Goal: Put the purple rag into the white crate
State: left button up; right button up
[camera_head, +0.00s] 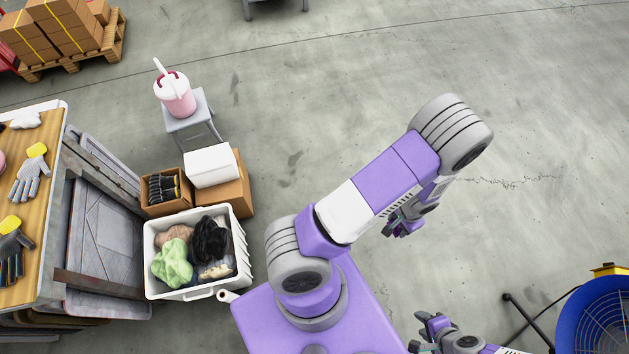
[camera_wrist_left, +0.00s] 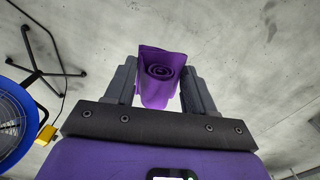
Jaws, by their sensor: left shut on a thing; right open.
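The purple rag (camera_wrist_left: 158,82) is rolled up, its spiral end showing in the left wrist view. My left gripper (camera_wrist_left: 160,75) is shut on it, with a dark finger on each side. In the head view my left gripper (camera_head: 398,226) hangs over bare floor, well to the right of the white crate; I cannot make out the rag there. The white crate (camera_head: 188,294) stands on the floor at the left and holds green, black, pinkish and beige cloths. My right gripper (camera_head: 425,330) is open near the bottom edge, low and right of the crate.
A cardboard box with a white box (camera_head: 211,165) on it and a box of gloves (camera_head: 165,190) stand behind the crate. A stool with a pink-and-white jug (camera_head: 176,95) is farther back. A wooden table (camera_head: 45,200) is at left, a blue fan (camera_head: 597,318) at right.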

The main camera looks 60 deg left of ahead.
aim_at(175, 231)
jog(key=i, duration=0.75)
jog(key=u, duration=2.65)
jog(key=i, duration=2.2)
jog(key=u, duration=3)
jog(key=i, duration=0.4)
jog(key=z, duration=1.5)
